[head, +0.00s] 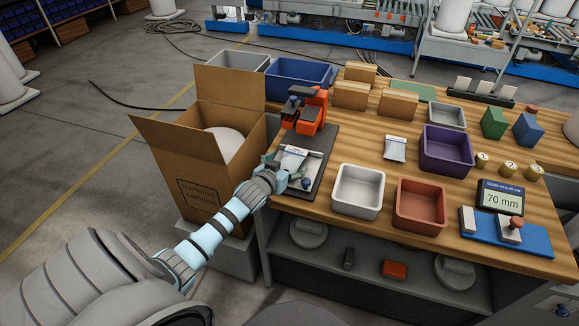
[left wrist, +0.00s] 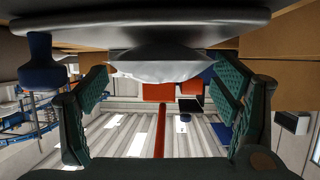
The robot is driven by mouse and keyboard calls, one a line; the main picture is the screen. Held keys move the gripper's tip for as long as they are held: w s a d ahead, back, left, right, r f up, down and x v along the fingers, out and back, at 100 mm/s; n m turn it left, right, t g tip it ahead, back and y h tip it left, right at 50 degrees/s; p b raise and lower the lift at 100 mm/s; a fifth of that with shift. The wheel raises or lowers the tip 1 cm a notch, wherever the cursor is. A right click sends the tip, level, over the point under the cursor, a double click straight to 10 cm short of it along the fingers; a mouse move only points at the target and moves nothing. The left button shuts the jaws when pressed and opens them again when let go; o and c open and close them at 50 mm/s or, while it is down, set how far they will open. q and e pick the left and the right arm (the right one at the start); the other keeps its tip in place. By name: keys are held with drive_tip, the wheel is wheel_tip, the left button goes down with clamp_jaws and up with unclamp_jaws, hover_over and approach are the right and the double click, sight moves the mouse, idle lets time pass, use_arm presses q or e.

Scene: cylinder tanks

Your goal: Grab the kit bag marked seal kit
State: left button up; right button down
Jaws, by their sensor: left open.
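A small pale bag (head: 294,158) lies on a dark board (head: 322,160) at the left end of the wooden table. My left gripper (head: 292,180) is at its near edge. In the left wrist view the pale bag (left wrist: 160,70) shows ahead, between the lines of the two spread green-padded fingers, with a gap on both sides. The gripper is open and holds nothing. A second pale bag (head: 395,148) with a dark top strip lies on the bare wood to the right. The print on both bags is too small to read. My right gripper is out of view.
An orange-red clamp device (head: 305,112) stands behind the near bag. An open cardboard box (head: 205,170) is left of the table. White (head: 358,208), red-brown (head: 420,222) and purple (head: 447,168) bins stand to the right. A blue knob (left wrist: 40,58) is beside the left finger.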

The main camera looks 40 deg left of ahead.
use_arm(q)
drive_tip(key=c, duration=1.3)
